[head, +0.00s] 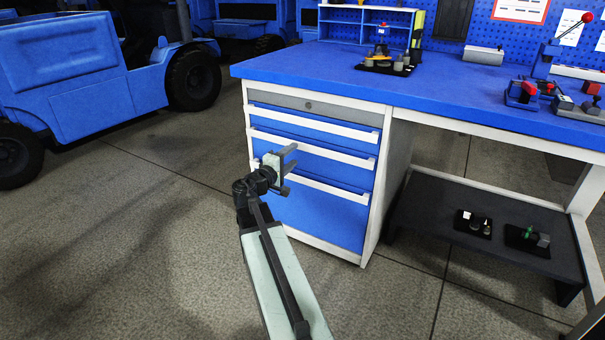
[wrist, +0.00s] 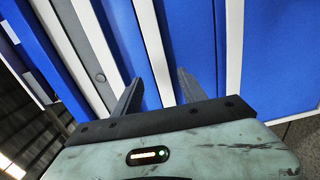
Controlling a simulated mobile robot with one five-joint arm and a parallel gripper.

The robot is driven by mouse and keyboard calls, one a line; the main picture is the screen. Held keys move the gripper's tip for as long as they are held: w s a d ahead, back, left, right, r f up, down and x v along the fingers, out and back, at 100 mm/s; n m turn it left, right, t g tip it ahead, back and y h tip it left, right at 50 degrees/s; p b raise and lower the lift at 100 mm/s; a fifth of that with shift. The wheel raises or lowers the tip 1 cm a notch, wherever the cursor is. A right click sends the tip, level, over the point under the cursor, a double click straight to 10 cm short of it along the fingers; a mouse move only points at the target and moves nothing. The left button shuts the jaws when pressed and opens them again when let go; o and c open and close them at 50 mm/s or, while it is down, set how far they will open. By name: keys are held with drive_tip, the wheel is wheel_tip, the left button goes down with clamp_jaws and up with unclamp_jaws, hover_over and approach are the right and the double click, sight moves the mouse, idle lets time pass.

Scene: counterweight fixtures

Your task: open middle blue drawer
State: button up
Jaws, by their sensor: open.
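The cabinet under the workbench has blue drawers with white handle bars, all flush. The middle blue drawer (head: 335,170) is shut, with its white handle (head: 345,156) along its top edge. My gripper (head: 292,168) is open in front of this drawer and hides part of its face. In the wrist view, which is turned sideways, the two dark fingers of my gripper (wrist: 158,80) point at the drawer fronts. The white middle handle (wrist: 153,45) runs between the fingertips. Nothing is held; I cannot tell whether the fingers touch the handle.
The blue benchtop (head: 300,72) overhangs the cabinet. A low dark shelf (head: 425,215) with small parts stands to the right. A blue vehicle (head: 75,75) is at the left. The floor (head: 130,240) left of the cabinet is clear.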

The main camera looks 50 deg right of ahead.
sight(303, 147)
drive_tip(key=x, duration=0.8)
drive_tip(key=shift+w+d, duration=0.1)
drive_tip(key=shift+d, duration=0.05)
clamp_jaws()
idle(1.3)
